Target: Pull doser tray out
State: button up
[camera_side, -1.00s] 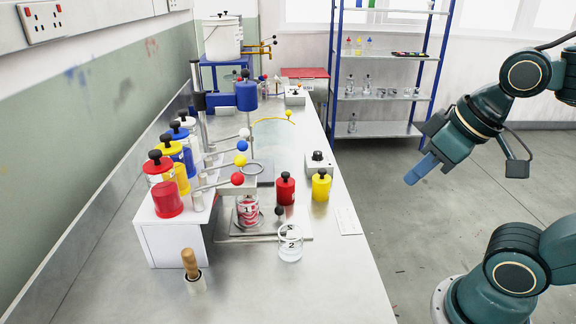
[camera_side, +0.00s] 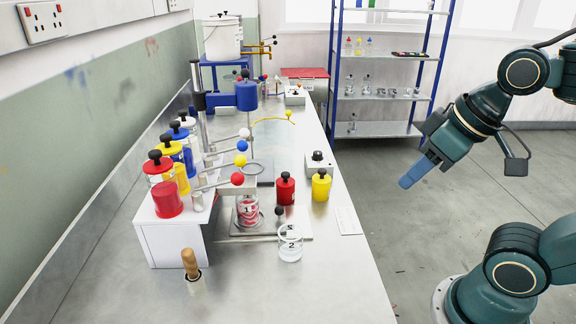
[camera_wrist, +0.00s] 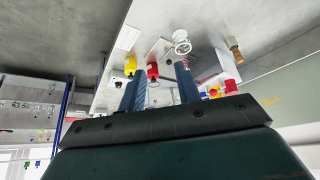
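The doser tray (camera_side: 268,229) is a flat grey plate low under the dosing nozzles on the bench. Glass beaker 1 (camera_side: 247,213), with red contents, stands on it. A black knob (camera_side: 279,210) shows at the tray's right part. Clear beaker 2 (camera_side: 290,244) stands at the tray's near right corner. My gripper (camera_side: 415,174) is off the bench's right side, above the floor and well apart from the tray. In the wrist view my gripper (camera_wrist: 160,88) has its two blue fingers spread with nothing held; beaker 2 (camera_wrist: 181,40) shows beyond them.
A red bottle (camera_side: 285,188) and a yellow bottle (camera_side: 321,186) stand right of the nozzles. A wooden-handled tool (camera_side: 190,264) stands at the near left. The bench's near right part is clear.

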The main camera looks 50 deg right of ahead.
jog(key=shift+o, duration=0.9)
jog(key=shift+w+r, duration=0.15)
jog(key=shift+w, duration=0.1)
jog(key=n+g+y, duration=0.2)
jog(key=g, duration=0.4)
send_over(280, 207)
jog(key=d, duration=0.3)
notch_tip(280, 207, down, 10)
jog(key=shift+w+a, duration=0.1)
jog(key=shift+w, duration=0.3)
jog(key=shift+f, duration=0.3)
jog(key=a+f, duration=0.1)
jog(key=f, duration=0.7)
jog(key=a+f, duration=0.1)
jog(key=f, duration=0.4)
jog(key=shift+s+a+f, duration=0.1)
jog(key=shift+s+a, duration=0.2)
